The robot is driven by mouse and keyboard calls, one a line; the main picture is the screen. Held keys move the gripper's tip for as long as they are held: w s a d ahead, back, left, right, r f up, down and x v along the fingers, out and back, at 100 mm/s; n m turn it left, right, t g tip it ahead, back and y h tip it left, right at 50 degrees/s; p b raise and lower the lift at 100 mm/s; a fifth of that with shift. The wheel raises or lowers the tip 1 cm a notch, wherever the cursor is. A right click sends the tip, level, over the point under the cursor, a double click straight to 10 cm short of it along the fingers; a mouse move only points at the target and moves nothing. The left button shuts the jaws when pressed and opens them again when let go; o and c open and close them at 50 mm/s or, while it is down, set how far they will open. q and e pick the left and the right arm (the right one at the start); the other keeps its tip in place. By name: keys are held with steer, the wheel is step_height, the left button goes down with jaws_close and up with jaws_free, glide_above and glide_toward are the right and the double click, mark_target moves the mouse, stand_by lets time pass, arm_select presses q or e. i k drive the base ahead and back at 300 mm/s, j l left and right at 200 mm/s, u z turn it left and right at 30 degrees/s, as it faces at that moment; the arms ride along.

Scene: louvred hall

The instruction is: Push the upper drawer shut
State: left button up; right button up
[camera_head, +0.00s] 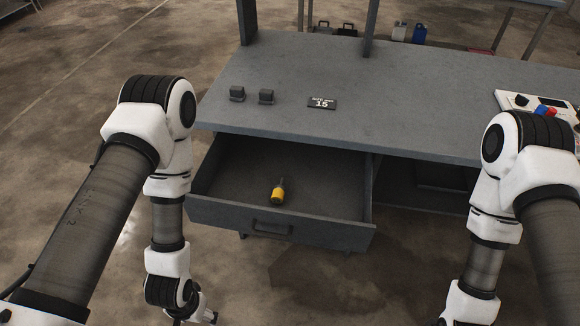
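The upper drawer (320,227) of the grey workbench is pulled out toward me, below the left part of the bench top. Its front panel has a dark handle (271,227) in the middle. A yellow and black screwdriver (278,192) lies inside it. My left gripper (207,316) is at the bottom edge of the head view, left of and nearer than the drawer front, apart from it. Only part of it shows, so its opening is unclear. My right arm comes in at the right; its gripper is out of frame.
The bench top (400,115) carries two small dark blocks (252,95), a plate marked 15 (322,103) and a white control box (510,101) at the right. Open shelf space lies right of the drawer. Bare floor (330,285) is clear in front of the drawer.

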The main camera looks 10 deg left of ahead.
mark_target(327, 201)
steer(key=k+l, duration=0.2)
steer(key=l, duration=0.2)
steer(key=k+l, duration=0.2)
steer(key=l, duration=0.2)
steer(key=k+l, duration=0.2)
steer(key=l, duration=0.15)
